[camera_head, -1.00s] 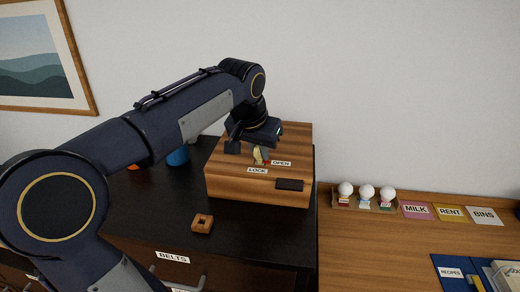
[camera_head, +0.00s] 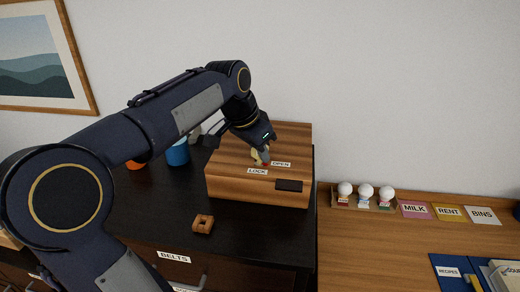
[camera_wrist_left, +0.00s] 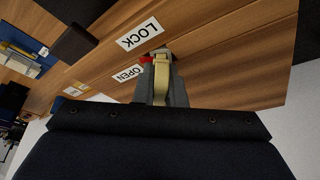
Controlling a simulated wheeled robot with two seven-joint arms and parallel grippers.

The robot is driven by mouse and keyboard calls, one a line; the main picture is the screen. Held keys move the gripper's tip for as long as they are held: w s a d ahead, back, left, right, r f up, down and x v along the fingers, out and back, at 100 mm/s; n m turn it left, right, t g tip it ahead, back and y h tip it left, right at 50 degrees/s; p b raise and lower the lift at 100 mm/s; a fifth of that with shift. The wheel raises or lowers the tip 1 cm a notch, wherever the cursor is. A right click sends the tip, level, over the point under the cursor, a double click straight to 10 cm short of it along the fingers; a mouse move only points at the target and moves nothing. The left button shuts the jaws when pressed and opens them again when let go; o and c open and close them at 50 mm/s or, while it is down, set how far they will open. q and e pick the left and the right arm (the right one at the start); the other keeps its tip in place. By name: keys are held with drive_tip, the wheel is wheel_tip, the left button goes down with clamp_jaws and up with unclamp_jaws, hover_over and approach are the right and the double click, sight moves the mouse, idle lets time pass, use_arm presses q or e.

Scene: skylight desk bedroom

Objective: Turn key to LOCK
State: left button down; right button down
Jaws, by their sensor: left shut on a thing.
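The wooden box (camera_head: 230,180) stands on the dark cabinet top. Its front carries a LOCK label (camera_head: 258,171) and, to the right and slightly higher, an OPEN label (camera_head: 281,164). My left gripper (camera_head: 262,153) reaches down to the box just above these labels. It is shut on the pale yellow key (camera_wrist_left: 162,80), which shows between its fingers in the left wrist view. A small red mark (camera_wrist_left: 146,59) by the key sits near the gap between the LOCK (camera_wrist_left: 139,32) and OPEN (camera_wrist_left: 127,73) labels. The fingers hide part of the key. My right gripper is out of view.
A dark plate (camera_head: 289,185) is on the box front at right. A small wooden square ring (camera_head: 203,224) lies in front of the box. A blue cup (camera_head: 177,153) and an orange item (camera_head: 135,164) stand at left. Several cards and white-headed figures (camera_head: 366,192) are on the right desk.

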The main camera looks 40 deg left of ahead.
use_arm(q)
drive_tip(key=shift+m, duration=0.5)
drive_tip(key=shift+m+g+h+p, duration=0.45)
drive_tip(key=shift+m+h, duration=0.25)
drive_tip(key=shift+m, duration=0.8)
